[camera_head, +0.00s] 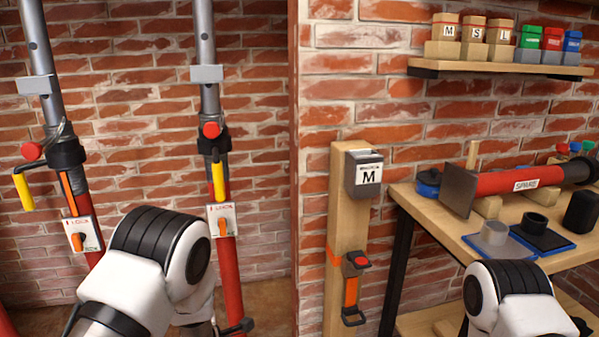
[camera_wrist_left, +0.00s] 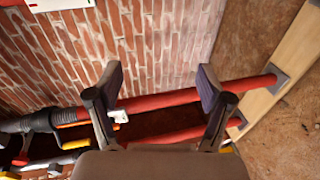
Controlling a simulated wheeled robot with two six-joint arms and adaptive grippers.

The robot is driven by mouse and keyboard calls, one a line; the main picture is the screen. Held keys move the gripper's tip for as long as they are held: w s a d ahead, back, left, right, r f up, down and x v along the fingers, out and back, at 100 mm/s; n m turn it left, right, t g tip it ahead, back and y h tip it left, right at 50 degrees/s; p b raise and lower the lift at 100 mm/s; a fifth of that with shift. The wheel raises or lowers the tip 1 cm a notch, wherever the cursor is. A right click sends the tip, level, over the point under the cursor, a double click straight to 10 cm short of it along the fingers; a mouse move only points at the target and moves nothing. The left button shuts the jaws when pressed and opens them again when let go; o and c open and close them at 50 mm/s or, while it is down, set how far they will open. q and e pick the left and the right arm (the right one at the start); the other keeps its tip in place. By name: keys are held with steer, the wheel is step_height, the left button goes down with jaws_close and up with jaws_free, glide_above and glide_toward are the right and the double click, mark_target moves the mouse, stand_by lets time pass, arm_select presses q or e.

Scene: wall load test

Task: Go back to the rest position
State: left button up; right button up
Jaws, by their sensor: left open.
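My left arm (camera_head: 150,270) comes up from the bottom of the head view, bent, in front of the two red and grey props. Its gripper does not show there. In the left wrist view my left gripper (camera_wrist_left: 161,82) is open, its two fingers wide apart with nothing held between them. Red prop tubes (camera_wrist_left: 165,102) run behind the fingers; I cannot tell how far behind. My right arm (camera_head: 510,295) shows at the lower right of the head view, in front of the bench. My right gripper is out of view.
The left prop (camera_head: 47,90) and right prop (camera_head: 206,100) stand against brick. A wooden post (camera_head: 342,220) carries a box marked M (camera_head: 364,174). The bench (camera_head: 425,208) at right holds a red spare tube (camera_head: 505,181). A shelf (camera_head: 490,64) holds several blocks.

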arm_select(q)
steer(key=s+a+f+m+g+h, duration=0.1)
steer(key=s+a+f+m+g, duration=0.25)
steer(key=s+f, duration=0.8)
steer(key=s+f+m+g+h, duration=0.1)
steer(key=s+f+m+g, duration=0.15)
steer(key=s, duration=0.35)
steer(key=s+d+f+m+g+h, duration=0.1)
steer(key=s+f+m+g, duration=0.15)
steer(key=s, duration=0.35)
steer(key=s+f+m+g+h, duration=0.1)
steer(key=s+f+m+g, duration=0.15)
steer(key=s, duration=0.35)
steer(key=s+d+m+g+h, duration=0.1)
steer(key=s+d+m+g, duration=0.2)
steer(key=s+m, duration=0.75)
step_height(320, 180, up, 18)
steer(key=p, duration=1.8)
steer(key=shift+f, duration=0.15)
steer(key=shift+a, duration=0.1)
